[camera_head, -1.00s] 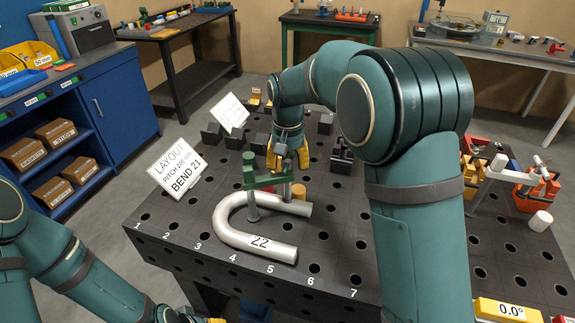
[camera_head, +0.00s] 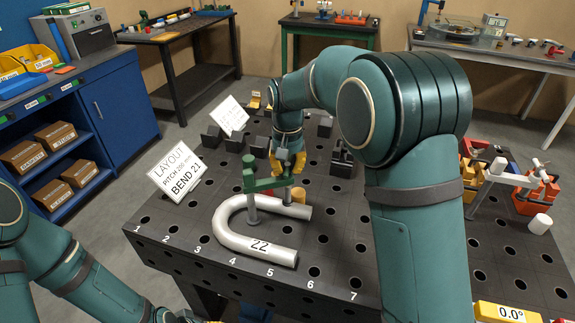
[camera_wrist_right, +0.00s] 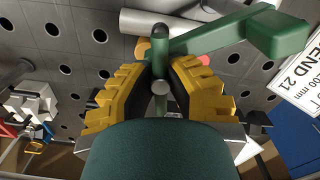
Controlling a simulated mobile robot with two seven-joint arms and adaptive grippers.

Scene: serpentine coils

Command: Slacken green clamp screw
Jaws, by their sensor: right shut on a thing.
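The green clamp (camera_head: 268,183) stands on the dark perforated table, its arm reaching over the bent silver tube marked 22 (camera_head: 240,239). In the head view my right gripper (camera_head: 287,163) is at the right end of the clamp arm. The green arm (camera_wrist_right: 220,38) runs off to the upper right there. The exact finger contact is partly hidden. My left arm shows at the lower left of the head view; its gripper is out of sight.
A layout sign (camera_head: 174,174) stands left of the clamp. A yellow-orange cylinder (camera_head: 298,195) is close behind the tube's upper leg. Several dark blocks (camera_head: 212,137) stand farther back. An orange bin (camera_head: 535,192) and a white cylinder (camera_head: 540,223) are at the right.

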